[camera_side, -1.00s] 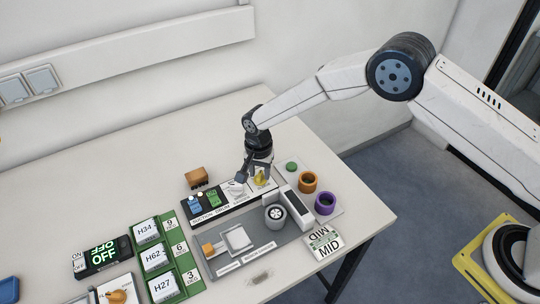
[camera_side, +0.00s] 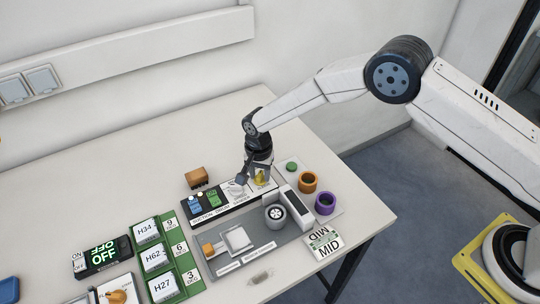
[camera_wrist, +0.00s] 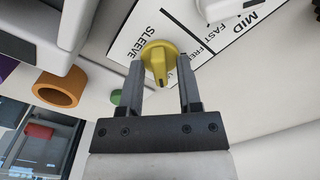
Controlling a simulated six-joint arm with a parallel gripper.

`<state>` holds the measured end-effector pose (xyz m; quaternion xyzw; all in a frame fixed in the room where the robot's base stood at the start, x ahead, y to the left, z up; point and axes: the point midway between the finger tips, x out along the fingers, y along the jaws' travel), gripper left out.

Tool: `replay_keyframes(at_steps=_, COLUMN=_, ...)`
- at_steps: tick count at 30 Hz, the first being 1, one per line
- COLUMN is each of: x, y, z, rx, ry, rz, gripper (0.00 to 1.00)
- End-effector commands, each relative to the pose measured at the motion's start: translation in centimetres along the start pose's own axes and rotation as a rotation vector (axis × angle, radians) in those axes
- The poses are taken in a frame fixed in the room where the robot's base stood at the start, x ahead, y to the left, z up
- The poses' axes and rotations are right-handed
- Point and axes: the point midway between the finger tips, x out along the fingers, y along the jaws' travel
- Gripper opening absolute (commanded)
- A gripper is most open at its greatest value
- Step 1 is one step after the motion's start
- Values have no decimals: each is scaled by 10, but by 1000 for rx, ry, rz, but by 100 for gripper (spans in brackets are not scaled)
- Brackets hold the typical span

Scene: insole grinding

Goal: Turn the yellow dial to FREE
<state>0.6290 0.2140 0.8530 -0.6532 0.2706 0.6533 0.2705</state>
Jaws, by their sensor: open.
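The yellow dial (camera_wrist: 158,58) sits on a white panel (camera_wrist: 205,45) with the printed words SLEEVE, FREE, FAST and MID around it. In the wrist view its ridge points down between my fingers, with a dark mark at the ridge's lower end. My gripper (camera_wrist: 160,82) is open, with one finger on each side of the dial's ridge. I cannot tell whether either finger touches it. In the side view the dial (camera_side: 261,176) shows partly behind my gripper (camera_side: 252,182), which is low over the panel.
An orange ring (camera_side: 308,182), a purple ring (camera_side: 325,203) and a green button (camera_side: 291,166) stand right of the panel. A grey machine with a round wheel (camera_side: 275,214) is in front. A brown block (camera_side: 196,176) lies behind left. The back table is clear.

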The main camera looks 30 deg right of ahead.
Motion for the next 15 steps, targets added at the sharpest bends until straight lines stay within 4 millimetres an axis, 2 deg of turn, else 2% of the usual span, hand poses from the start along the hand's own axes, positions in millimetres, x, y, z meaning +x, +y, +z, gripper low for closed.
replay_keyframes(at_steps=2, x=0, y=0, z=0, rx=0, ry=0, rz=0, gripper=44)
replay_keyframes(at_steps=4, x=0, y=0, z=0, rx=0, ry=0, rz=0, gripper=28)
replay_keyframes(at_steps=6, x=0, y=0, z=0, rx=0, ry=0, rz=0, gripper=6)
replay_keyframes(at_steps=7, x=0, y=0, z=0, rx=0, ry=0, rz=0, gripper=0)
replay_keyframes(at_steps=15, x=0, y=0, z=0, rx=-22, ry=0, rz=0, gripper=0)
